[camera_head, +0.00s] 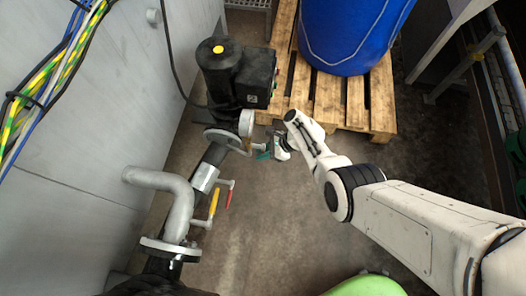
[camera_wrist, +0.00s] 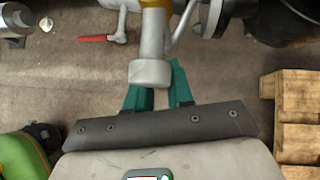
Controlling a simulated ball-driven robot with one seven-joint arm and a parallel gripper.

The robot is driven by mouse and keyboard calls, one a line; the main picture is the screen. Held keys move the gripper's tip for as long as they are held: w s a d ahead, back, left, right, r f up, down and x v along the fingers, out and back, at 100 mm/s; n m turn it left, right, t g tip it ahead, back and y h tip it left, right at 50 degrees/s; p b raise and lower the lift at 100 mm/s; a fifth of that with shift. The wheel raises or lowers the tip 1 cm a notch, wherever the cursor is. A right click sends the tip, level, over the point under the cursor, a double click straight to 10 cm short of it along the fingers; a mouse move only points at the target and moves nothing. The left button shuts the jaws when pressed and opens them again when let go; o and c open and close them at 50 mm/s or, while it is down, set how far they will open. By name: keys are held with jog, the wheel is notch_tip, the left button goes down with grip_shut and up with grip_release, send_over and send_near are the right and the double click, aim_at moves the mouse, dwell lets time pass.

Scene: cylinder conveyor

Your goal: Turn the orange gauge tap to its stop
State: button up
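The orange gauge tap (camera_head: 248,146) shows as a small orange part below the round gauge (camera_head: 246,123) on the dark pipework. In the wrist view an orange collar (camera_wrist: 156,3) shows at the top edge, with a pale cylindrical piece (camera_wrist: 151,45) running down from it. My gripper (camera_head: 265,151) is beside the tap, to its right. In the wrist view the teal fingers of my gripper (camera_wrist: 160,82) are apart, with the end of the pale piece at the gap between them. I cannot tell whether they touch it.
A yellow lever (camera_head: 214,203) and a red lever (camera_head: 230,194) stick out from the pipe, left of my gripper. A black pump (camera_head: 236,72) stands behind. A blue barrel (camera_head: 352,35) stands on a wooden pallet (camera_head: 328,103). The floor (camera_head: 275,225) in front is clear.

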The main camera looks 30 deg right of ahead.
jog(key=shift+o, duration=1.4)
jog(key=p+v, duration=0.5)
jog(key=v, duration=0.5)
jog(key=shift+d+r, duration=0.25)
jog(key=shift+d, duration=0.05)
jog(key=shift+s, duration=0.15)
